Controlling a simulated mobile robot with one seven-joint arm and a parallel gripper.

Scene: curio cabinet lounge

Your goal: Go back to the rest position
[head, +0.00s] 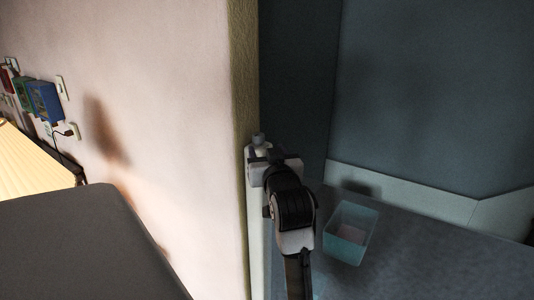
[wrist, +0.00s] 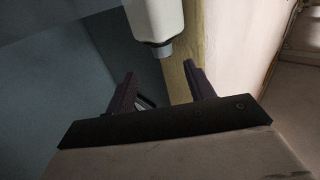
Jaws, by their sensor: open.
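My gripper (wrist: 158,82) shows in the wrist view with its two dark fingers spread apart. Nothing is held between them. In the head view my arm stands in the middle, beside the edge of the wall; the fingers cannot be made out there. A white rounded part with a grey end (wrist: 158,28) hangs in front of the fingers in the wrist view, apart from them; I cannot tell what it belongs to.
A teal see-through bin (head: 332,238) sits on the dark blue-grey surface (head: 430,262), right of my arm. A wall edge (head: 243,90) stands close to my arm.

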